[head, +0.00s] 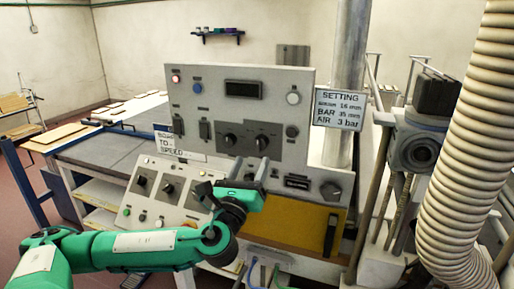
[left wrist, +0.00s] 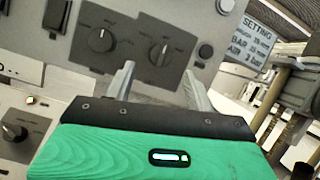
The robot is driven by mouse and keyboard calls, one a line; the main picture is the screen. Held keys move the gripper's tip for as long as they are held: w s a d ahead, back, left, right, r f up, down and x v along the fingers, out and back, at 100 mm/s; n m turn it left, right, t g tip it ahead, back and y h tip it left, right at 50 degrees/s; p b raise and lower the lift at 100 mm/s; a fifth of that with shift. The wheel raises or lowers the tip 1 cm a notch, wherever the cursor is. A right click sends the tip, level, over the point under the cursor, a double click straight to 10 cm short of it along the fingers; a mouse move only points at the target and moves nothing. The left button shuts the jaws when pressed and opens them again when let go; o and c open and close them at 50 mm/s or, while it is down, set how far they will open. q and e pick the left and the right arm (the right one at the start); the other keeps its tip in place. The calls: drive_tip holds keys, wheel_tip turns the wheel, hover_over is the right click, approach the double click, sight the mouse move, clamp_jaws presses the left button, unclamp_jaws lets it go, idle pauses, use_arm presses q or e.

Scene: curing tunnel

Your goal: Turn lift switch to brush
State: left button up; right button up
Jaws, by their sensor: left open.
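The grey control panel (head: 213,105) carries two dark rotary knobs side by side, a left knob (head: 230,139) and a right knob (head: 262,142). Both show in the left wrist view, the left knob (left wrist: 101,39) with a light pointer line and the right knob (left wrist: 160,53) nearly straight above the jaws. Their labels are too small to read, so I cannot tell which is the lift switch. My left gripper (head: 249,169) is open and empty, just below the knobs and apart from them. Its two fingers (left wrist: 157,75) point up at the panel. My right gripper is out of view.
A sloped lower panel (head: 160,196) with more knobs and buttons lies left of my gripper. A setting sign (head: 340,110) hangs by a metal pipe (head: 350,60). A ribbed hose (head: 470,150) stands at the right. A yellow panel (head: 290,220) with a black handle is below.

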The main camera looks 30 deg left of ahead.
sight(257, 149)
use_arm(q)
drive_tip(key=p+x, duration=0.2)
drive_tip(key=x, duration=0.3)
drive_tip(key=shift+w+r, duration=0.1)
drive_tip(key=shift+w, duration=0.15)
drive_tip(key=c, duration=1)
